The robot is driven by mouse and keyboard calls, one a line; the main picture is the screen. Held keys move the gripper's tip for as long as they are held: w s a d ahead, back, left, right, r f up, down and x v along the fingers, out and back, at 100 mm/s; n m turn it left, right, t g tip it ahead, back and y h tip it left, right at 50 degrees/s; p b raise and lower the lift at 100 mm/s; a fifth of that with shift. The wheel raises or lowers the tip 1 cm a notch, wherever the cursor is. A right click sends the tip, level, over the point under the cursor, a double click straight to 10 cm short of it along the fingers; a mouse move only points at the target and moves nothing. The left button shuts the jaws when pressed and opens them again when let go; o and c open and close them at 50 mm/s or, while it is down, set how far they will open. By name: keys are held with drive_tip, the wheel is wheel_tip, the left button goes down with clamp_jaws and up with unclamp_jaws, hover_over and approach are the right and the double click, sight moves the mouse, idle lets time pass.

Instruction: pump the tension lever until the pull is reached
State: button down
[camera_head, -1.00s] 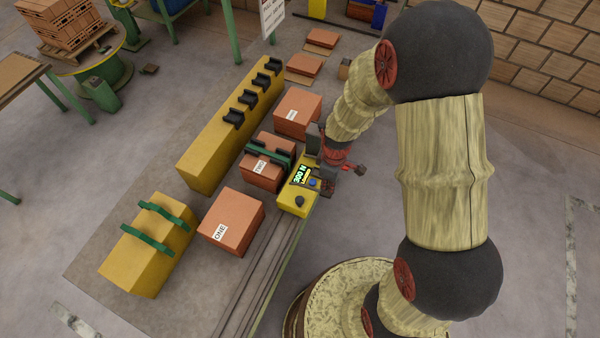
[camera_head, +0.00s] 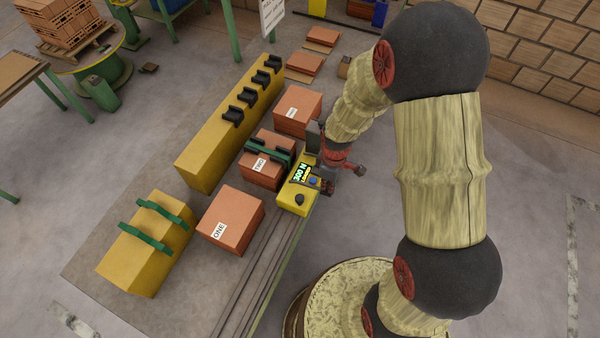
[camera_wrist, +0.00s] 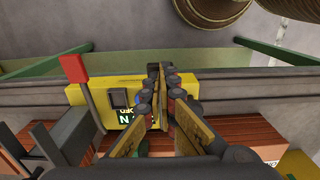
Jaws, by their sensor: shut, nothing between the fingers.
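The yellow tensioner unit (camera_head: 292,199) stands beside the block marked TWO. Its display (camera_head: 303,172) appears to read 300 N, with smaller text I cannot read surely. In the wrist view, the tension lever's red grip (camera_wrist: 73,68) stands on a dark arm at the left, in front of the yellow unit (camera_wrist: 115,107). My gripper (camera_wrist: 163,75) is shut and empty, right of the red grip and apart from it. In the head view my gripper (camera_head: 328,186) is at the unit's right end, partly hidden by my wrist. A green strap (camera_head: 268,150) crosses block TWO (camera_head: 258,172).
Block ONE (camera_head: 231,219) and another orange block (camera_head: 298,110) flank block TWO. A long yellow beam with black holders (camera_head: 205,160) and a yellow block with green straps (camera_head: 133,262) stand to the left. Rails (camera_head: 262,270) run toward the front.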

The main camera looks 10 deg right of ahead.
drive_tip(key=shift+f+b, duration=1.55)
drive_tip(key=shift+f, duration=0.95)
drive_tip(key=shift+r+p, duration=2.5)
drive_tip(key=shift+r, duration=0.9)
drive_tip(key=shift+f, duration=0.1)
drive_tip(key=shift+f+b, duration=2.3)
drive_tip(key=shift+f, duration=0.85)
drive_tip(key=shift+r+p, duration=2.35)
drive_tip(key=shift+r, duration=0.85)
wheel_tip(320, 180, up, 5)
drive_tip(key=p, duration=0.3)
drive_tip(key=shift+r+p, duration=0.1)
drive_tip(key=shift+p, duration=0.2)
